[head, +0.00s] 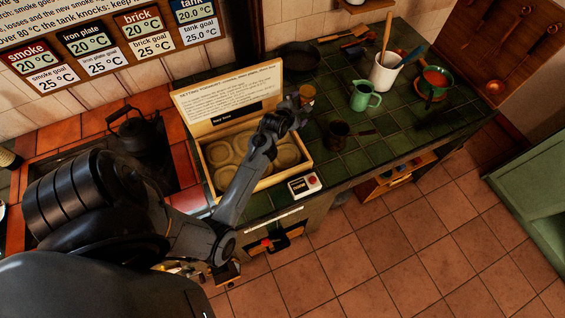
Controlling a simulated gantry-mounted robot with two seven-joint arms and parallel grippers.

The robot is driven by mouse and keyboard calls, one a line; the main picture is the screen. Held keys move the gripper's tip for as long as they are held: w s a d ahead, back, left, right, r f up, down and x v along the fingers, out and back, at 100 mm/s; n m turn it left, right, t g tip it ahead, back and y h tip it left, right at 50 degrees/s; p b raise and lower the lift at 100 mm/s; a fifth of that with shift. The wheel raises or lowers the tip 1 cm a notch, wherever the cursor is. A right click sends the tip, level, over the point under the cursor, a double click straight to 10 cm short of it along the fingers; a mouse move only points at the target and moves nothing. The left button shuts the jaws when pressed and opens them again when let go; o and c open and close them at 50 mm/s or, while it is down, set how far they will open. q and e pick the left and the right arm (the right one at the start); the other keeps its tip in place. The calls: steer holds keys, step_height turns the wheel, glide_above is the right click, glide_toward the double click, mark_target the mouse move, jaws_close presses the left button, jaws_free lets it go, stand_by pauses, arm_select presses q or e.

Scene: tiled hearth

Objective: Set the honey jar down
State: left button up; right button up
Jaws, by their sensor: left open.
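A small amber jar (307,93), which looks like the honey jar, is at the right edge of the open wooden box's lid. It is right beside the tip of my left gripper (297,106). My left gripper is open and reaches in over the box from the lower left. I cannot tell whether the jar is between its fingers or just beyond them, nor whether the jar's base touches the green tiled counter (352,160). The gripper hides the jar's lower part. My right gripper is not in view.
The open box (307,167) holds a moulded tray with several hollows. A dark long-handled pot (338,136), a green jug (363,96), a white utensil crock (384,74) and a green pot (436,80) stand to the right. A black kettle (142,135) is left. Bare tiles lie between them.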

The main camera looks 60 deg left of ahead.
arm_select(q)
steer(key=s+d+r+m+g+h, duration=0.1)
steer(key=s+d+m+g+h, duration=0.2)
steer(key=s+d+m, duration=0.9)
steer(key=s+d+r+m+g+h, duration=0.2)
steer(key=s+d+m, duration=1)
steer(key=d+m, duration=0.6)
steer(key=m+g+h, duration=0.1)
steer(key=m, duration=0.2)
steer(key=shift+s+d+r+g, duration=0.2)
steer(key=shift+s+d+g, duration=0.1)
steer(key=shift+s+d, duration=0.1)
step_height(320, 180, up, 19)
steer(key=p, duration=1.9)
